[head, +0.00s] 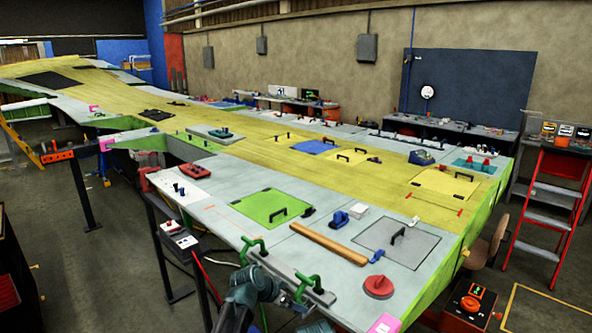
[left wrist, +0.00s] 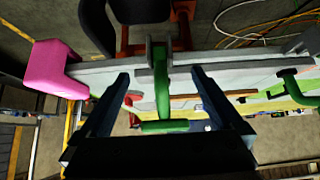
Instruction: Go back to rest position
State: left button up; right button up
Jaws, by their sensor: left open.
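My left gripper (left wrist: 160,75) is open, its two dark fingers apart on either side of a green clamp (left wrist: 163,85) in the left wrist view. I cannot tell whether they touch it. In the head view my left arm comes up from the bottom edge, close to the near green clamp (head: 309,288) on the wing's front edge. A second green clamp (head: 253,247) stands farther left; both sit on a grey bar (head: 288,272). My right gripper does not show.
The long wing table (head: 345,200) fills the middle, with a green panel (head: 270,206), a wooden strip (head: 327,243) and a red round piece (head: 379,286) on it. A pink block (left wrist: 55,65) sits on its edge. A red stepladder (head: 549,205) stands at right.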

pick_arm(q)
jog(key=f+t+h+b, duration=0.1)
jog(key=b, duration=0.2)
jog(key=s+a+t+h+b, duration=0.1)
jog(key=b, duration=0.2)
jog(key=f+t+h+b, duration=0.1)
jog(key=t+b, duration=0.1)
jog(key=b, duration=0.2)
jog(key=shift+s+a+f+h, duration=0.3)
jog(key=shift+a, duration=0.05)
